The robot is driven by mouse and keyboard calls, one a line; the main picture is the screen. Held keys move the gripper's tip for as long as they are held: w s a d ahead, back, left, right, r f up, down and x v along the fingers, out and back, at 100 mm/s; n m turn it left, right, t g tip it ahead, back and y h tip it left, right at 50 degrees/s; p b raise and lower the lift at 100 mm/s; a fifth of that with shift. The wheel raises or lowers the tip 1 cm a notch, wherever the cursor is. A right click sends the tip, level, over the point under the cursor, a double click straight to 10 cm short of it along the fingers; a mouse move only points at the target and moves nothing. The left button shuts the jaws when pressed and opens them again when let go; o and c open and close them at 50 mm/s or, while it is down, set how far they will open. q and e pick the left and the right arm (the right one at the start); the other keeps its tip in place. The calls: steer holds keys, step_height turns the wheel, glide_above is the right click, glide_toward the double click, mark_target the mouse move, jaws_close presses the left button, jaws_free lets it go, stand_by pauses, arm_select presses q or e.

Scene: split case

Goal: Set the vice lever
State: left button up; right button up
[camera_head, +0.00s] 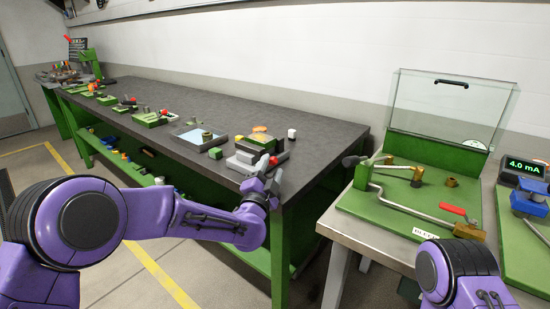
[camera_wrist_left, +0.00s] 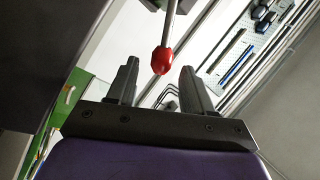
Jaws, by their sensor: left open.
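A lever with a red knob (camera_wrist_left: 162,60) on a thin metal rod (camera_wrist_left: 170,22) shows in the left wrist view. The knob appears between the two dark fingers of my left gripper (camera_wrist_left: 160,82), with clear space on both sides. The fingers are open and hold nothing. In the head view my left gripper (camera_head: 268,182) is at the near right corner of the long bench, just in front of a grey vice-like block (camera_head: 243,162). A small red spot (camera_head: 273,160) shows beside it. The arm partly hides this area. My right gripper is out of view.
To the right, a green plate (camera_head: 385,212) holds a lever rig with a clear raised cover (camera_head: 450,105). A meter (camera_head: 525,168) stands farther right.

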mark_target(272, 164)
arm_select(q)
steer(key=x, duration=0.4)
steer(key=shift+w, duration=0.25)
steer(key=shift+w+d+r, duration=0.1)
steer(key=shift+w+d, duration=0.05)
steer(key=shift+w, duration=0.3)
steer(key=shift+c, duration=0.6)
jaws_close()
